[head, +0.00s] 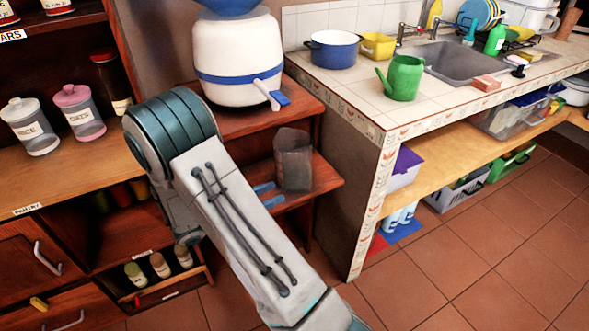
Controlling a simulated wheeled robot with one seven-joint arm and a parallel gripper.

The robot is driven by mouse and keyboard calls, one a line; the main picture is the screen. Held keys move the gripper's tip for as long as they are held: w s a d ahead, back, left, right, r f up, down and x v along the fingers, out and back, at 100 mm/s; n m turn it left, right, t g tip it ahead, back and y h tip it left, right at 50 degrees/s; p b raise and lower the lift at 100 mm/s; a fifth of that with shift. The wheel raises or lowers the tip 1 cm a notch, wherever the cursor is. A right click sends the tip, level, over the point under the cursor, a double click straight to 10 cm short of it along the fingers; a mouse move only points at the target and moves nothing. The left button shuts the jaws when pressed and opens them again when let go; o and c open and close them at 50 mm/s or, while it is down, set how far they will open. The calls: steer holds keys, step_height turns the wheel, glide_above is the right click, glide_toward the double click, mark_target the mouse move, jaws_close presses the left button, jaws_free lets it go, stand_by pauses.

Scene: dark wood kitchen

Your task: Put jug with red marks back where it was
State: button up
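A grey see-through jug (293,160) stands upright on the small wooden shelf below the white water dispenser. I cannot make out red marks on it at this size. My gripper (268,194) shows only as two blue fingertips just left of the jug's lower part, with a gap between them. It looks open and empty. My arm hides the rest of the gripper, and I cannot tell whether a fingertip touches the jug.
The water dispenser (240,60) stands above the jug on a wooden top. A tiled counter (355,85) is close on the right, with a green watering can (402,78) and a blue pot (333,50). Wooden shelves with jars are on the left. The tiled floor (480,250) is clear at right.

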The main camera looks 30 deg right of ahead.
mark_target(308, 178)
steer(key=d, duration=0.6)
steer(key=shift+s+d, duration=0.2)
steer(key=shift+d, duration=0.2)
steer(key=shift+w+d, duration=0.15)
steer(key=shift+d, duration=2.55)
jaws_close()
